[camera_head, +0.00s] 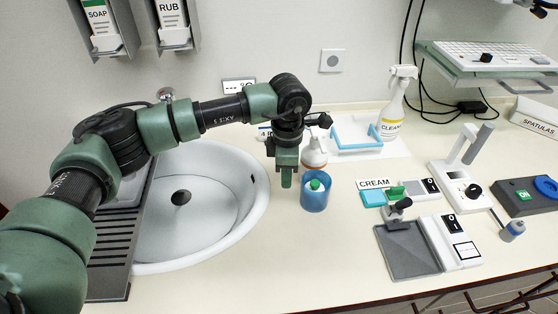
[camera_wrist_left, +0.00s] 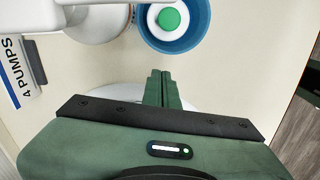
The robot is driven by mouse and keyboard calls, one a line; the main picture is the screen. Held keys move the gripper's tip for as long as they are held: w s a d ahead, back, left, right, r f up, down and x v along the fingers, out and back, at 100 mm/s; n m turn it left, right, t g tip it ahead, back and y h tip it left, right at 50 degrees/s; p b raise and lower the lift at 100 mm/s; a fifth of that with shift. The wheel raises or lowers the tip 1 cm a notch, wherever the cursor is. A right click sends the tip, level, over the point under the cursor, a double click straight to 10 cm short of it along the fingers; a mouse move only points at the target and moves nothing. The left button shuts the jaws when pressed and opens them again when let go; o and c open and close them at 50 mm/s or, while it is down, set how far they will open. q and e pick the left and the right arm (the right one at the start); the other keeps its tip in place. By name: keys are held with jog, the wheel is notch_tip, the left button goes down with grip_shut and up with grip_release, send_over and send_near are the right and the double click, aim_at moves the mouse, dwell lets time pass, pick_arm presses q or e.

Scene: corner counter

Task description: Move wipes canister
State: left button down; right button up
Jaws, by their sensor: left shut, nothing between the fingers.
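A blue round container (camera_head: 314,201) with a white inner top and a green cap stands on the counter right of the sink; it looks like the wipes canister, though no label on it shows. It also appears at the top of the left wrist view (camera_wrist_left: 203,42). My left gripper (camera_head: 287,181) points down just left of the container, apart from it, between it and the sink. Its fingers (camera_wrist_left: 162,82) are together, with nothing between them. My right gripper is not in view.
A white bottle with an orange band (camera_head: 315,154) stands close behind the container. The sink (camera_head: 255,215) lies left. A blue-framed tray (camera_head: 355,147) and spray bottle (camera_head: 392,115) stand behind; the cream box (camera_head: 374,198) and devices are right. The front counter is clear.

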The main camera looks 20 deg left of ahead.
aim_at(304, 179)
pick_arm(q)
jog(key=shift+w+d+p, duration=0.25)
jog(key=shift+d+p, duration=0.05)
jog(key=shift+d, duration=0.9)
jog(key=shift+a, duration=0.1)
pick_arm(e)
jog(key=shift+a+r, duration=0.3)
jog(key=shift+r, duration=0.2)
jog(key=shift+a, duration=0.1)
pick_arm(q)
jog(key=shift+w+d+f+b, duration=0.15)
jog(key=shift+d+b, duration=0.35)
jog(key=shift+b, duration=0.1)
jog(key=shift+w+d+f+b, duration=0.1)
jog(key=shift+d+b, duration=0.35)
jog(key=shift+b, duration=0.1)
jog(key=shift+d+r, duration=0.15)
jog(key=shift+d, duration=0.05)
jog(key=shift+r, duration=0.1)
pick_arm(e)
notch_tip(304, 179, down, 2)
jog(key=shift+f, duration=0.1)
